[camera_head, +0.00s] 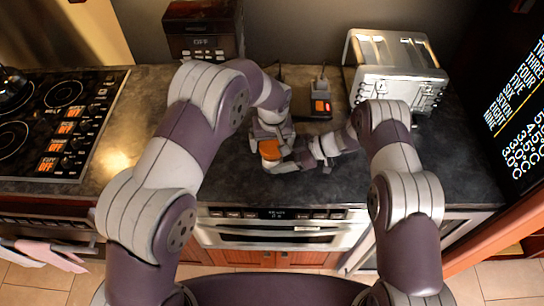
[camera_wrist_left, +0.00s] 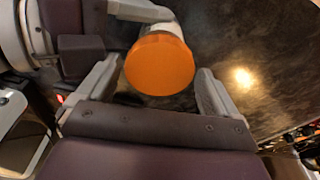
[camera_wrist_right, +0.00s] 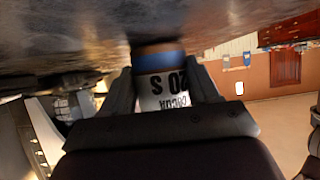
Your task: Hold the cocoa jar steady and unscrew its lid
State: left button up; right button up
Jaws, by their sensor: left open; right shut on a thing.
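The cocoa jar stands on the dark counter, with its orange lid (camera_head: 270,149) on top. In the right wrist view the jar (camera_wrist_right: 165,90) shows a white label with dark lettering and a blue band. My right gripper (camera_wrist_right: 165,88) is shut on the jar's body from the side. My left gripper (camera_head: 272,150) is above the jar; in the left wrist view its open fingers (camera_wrist_left: 155,85) stand on either side of the orange lid (camera_wrist_left: 160,64), with gaps between fingers and lid. The jar's body is mostly hidden in the head view.
A toaster (camera_head: 395,70) stands at the back right of the counter (camera_head: 440,180). A small device with an orange display (camera_head: 320,106) and a dark appliance (camera_head: 203,30) are behind the jar. A stovetop (camera_head: 60,120) is at left. An oven drawer (camera_head: 280,236) is below the counter's front edge.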

pick_arm(q)
jog(key=shift+r, duration=2.45)
